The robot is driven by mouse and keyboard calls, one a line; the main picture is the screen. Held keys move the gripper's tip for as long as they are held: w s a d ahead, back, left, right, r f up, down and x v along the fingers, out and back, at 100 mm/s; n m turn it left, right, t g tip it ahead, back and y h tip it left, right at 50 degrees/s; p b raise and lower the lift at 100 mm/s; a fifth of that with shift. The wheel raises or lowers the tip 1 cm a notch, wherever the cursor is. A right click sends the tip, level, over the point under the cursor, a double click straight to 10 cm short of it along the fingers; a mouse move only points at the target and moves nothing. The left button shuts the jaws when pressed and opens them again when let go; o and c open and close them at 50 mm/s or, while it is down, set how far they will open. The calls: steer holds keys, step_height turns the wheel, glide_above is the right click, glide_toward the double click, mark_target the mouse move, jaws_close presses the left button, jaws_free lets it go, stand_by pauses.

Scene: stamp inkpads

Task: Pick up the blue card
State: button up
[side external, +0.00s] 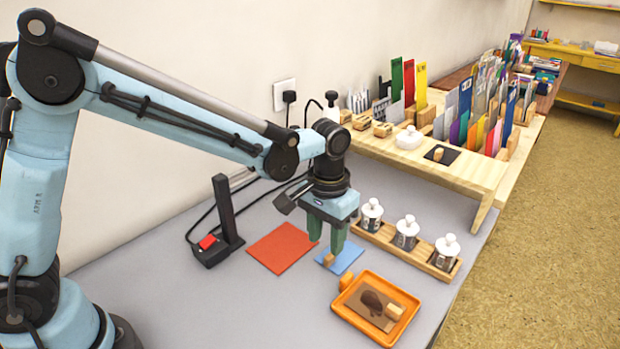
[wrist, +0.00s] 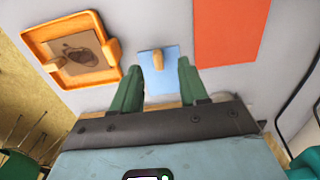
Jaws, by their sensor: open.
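The blue card (side external: 346,258) lies flat on the grey table, with a small wooden knob (side external: 328,259) standing on it. In the wrist view the blue card (wrist: 162,82) and its knob (wrist: 158,61) appear between the two green fingers. My gripper (side external: 325,242) points down above the card; its fingers are apart and hold nothing. In the wrist view my gripper (wrist: 159,67) spans about the card's width. In the side view, the fingers partly hide the card's far side. Whether the fingertips touch the card or table is not clear.
A red card (side external: 283,247) lies left of the blue card. An orange tray (side external: 345,312) with a brown card and wooden blocks sits in front. A wooden rack (side external: 375,240) of white-topped bottles stands close behind. A black stand with a red button (side external: 207,242) is farther left.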

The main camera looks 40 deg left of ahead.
mark_target(328, 257)
steer(key=shift+w+d+f, duration=0.1)
steer(key=shift+f, duration=1.15)
steer(key=shift+w+d+f, duration=0.1)
steer(key=shift+f, duration=1.15)
jaws_close()
